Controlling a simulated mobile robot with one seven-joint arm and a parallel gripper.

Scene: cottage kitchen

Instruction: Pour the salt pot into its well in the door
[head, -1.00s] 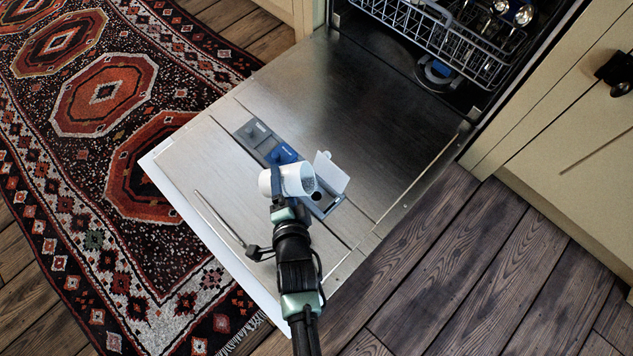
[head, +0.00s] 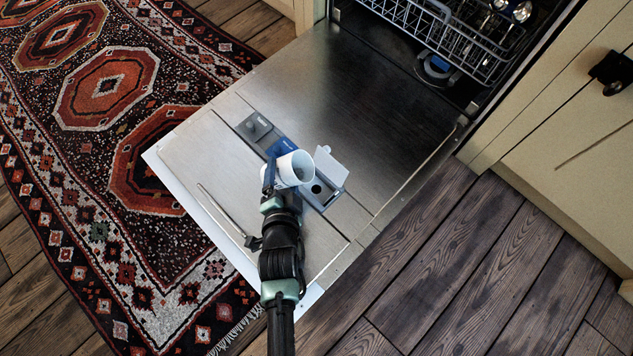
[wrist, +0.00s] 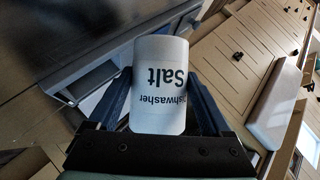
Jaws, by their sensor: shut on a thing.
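My gripper (head: 271,180) is shut on the white salt pot (head: 293,169), over the lowered dishwasher door (head: 340,95). The pot is tipped on its side, its open mouth facing right in the head view. In the wrist view the pot (wrist: 160,105) sits between both dark fingers, its "Dishwasher Salt" lettering upside down. The salt well (head: 317,189) is a dark round hole beside the pot, below a raised pale lid (head: 331,166). The pot's mouth is to the left of and above this hole in the picture. I see no stream of salt.
The blue lower rack (head: 445,35) is inside the dishwasher. A patterned rug (head: 110,120) lies left; wooden floor is free at right.

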